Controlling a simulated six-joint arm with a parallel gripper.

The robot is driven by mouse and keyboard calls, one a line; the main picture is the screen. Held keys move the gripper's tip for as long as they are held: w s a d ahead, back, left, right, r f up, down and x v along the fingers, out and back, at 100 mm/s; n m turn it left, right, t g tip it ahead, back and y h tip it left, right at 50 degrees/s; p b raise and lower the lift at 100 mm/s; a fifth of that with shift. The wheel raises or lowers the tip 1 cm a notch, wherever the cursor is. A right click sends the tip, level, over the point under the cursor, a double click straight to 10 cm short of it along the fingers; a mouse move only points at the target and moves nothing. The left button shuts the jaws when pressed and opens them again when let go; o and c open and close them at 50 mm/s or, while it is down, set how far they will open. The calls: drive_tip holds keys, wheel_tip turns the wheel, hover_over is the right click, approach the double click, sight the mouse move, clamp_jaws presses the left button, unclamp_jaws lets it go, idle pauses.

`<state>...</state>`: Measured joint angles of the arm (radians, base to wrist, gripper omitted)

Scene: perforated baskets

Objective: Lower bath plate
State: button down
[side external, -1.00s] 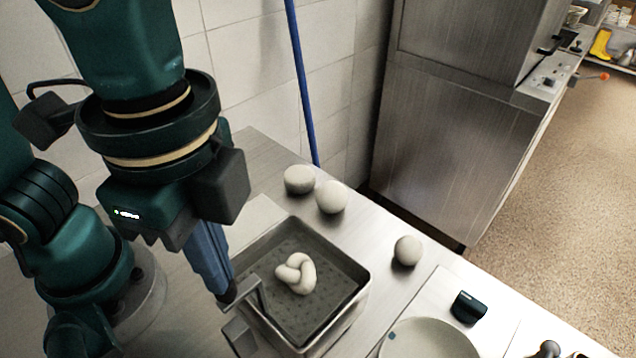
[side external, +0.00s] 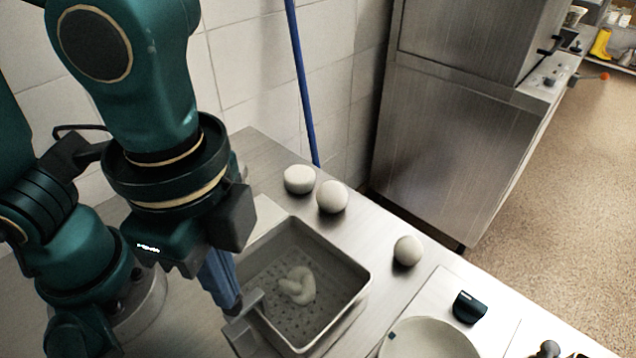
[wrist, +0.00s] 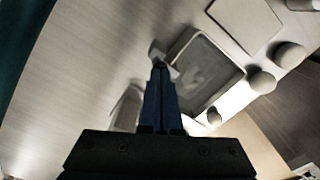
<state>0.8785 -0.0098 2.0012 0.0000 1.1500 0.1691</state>
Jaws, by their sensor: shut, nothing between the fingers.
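The bath is a grey rectangular metal tub (side external: 362,283) on the bench. Its perforated plate (side external: 318,318) lies low inside, below the rim, with rows of holes showing. A pale knotted piece (side external: 297,286) rests on the plate and looks hazy, as if under liquid. A metal bracket-like handle (side external: 254,299) stands at the tub's near left edge. My gripper (side external: 232,306) has its blue fingers shut and pointing down beside this handle; I cannot tell whether they touch it. In the wrist view my gripper (wrist: 158,68) shows its fingers together, with the tub (wrist: 228,62) to the right.
A short white cylinder (side external: 299,179) and two white balls, one behind the tub (side external: 332,197) and one to its right (side external: 407,250), stand on the bench. A pale round dish (side external: 430,340) and a dark teal block (side external: 469,306) are at front right. A tiled wall is behind.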

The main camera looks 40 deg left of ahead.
drive_tip(key=shift+f, duration=0.35)
drive_tip(key=shift+r, duration=0.1)
wheel_tip(320, 180, up, 9)
idle(0.9)
